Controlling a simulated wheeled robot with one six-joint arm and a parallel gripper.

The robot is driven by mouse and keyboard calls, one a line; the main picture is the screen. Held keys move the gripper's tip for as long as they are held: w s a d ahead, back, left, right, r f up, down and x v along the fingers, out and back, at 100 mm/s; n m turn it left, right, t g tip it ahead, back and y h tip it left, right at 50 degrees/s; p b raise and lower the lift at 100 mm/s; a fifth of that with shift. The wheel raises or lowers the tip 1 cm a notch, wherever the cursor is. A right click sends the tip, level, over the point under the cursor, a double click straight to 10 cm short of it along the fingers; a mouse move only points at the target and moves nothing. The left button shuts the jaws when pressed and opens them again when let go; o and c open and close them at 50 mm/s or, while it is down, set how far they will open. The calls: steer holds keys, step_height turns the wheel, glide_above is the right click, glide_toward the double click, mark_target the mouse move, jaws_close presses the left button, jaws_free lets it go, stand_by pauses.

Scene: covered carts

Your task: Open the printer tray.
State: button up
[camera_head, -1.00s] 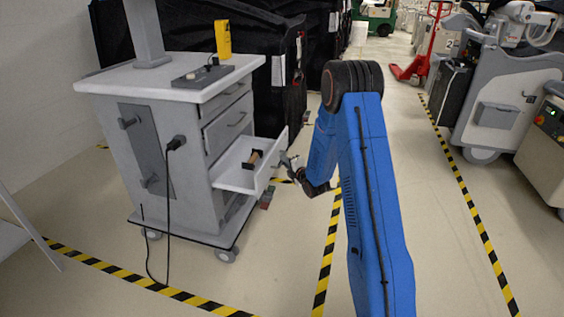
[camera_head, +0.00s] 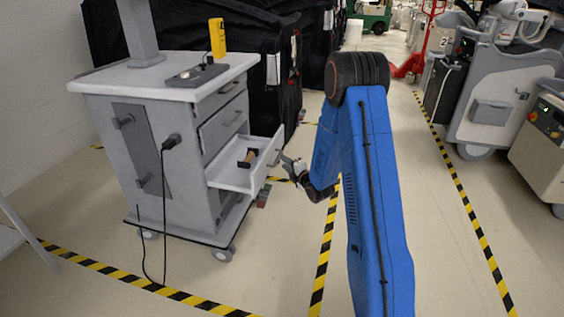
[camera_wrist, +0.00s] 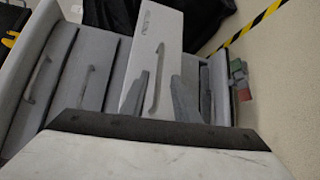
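The grey cart (camera_head: 175,215) stands at the left in the head view. Its lower drawer (camera_head: 232,178) is pulled well out, with a small brown and black object (camera_head: 248,158) inside. In the wrist view, lettering, seemingly "PRINTER", marks the drawer front (camera_wrist: 172,28), which has a grey bar handle (camera_wrist: 154,85). My gripper (camera_head: 285,160) is just in front of this drawer front. In the wrist view, my gripper's fingers (camera_wrist: 160,84) are apart, one on each side of the handle in the picture, with gaps visible. Whether they reach around it in depth is unclear.
Two upper drawers (camera_head: 222,128) are shut. A yellow device (camera_head: 217,38) and a dark grey panel (camera_head: 198,74) sit on the cart top. Black covered carts (camera_head: 270,85) stand behind. Floor to the right of my arm is clear up to medical carts (camera_head: 497,110).

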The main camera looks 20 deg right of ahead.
steer(key=s+d+r, duration=0.1)
steer(key=s, duration=1.1)
steer(key=shift+d+r, duration=0.35)
steer(key=s+a+r+m+g+h, duration=0.3)
steer(key=s+r+m+g, duration=0.3)
steer(key=s+r+m, duration=0.65)
steer(key=s+a+r+m+g, duration=0.1)
steer(key=s+a+r+m, duration=0.1)
steer(key=s, duration=0.8)
steer(key=s+a+r+m+g, duration=0.2)
steer(key=s+a+r+m, duration=0.1)
steer(key=s, duration=0.7)
steer(key=s+a+r+m+g, duration=0.2)
steer(key=s+a+m, duration=0.1)
steer(key=s, duration=0.8)
steer(key=shift+a+r+m+y, duration=0.15)
steer(key=shift+r+m+y, duration=0.15)
steer(key=shift+m+y, duration=0.1)
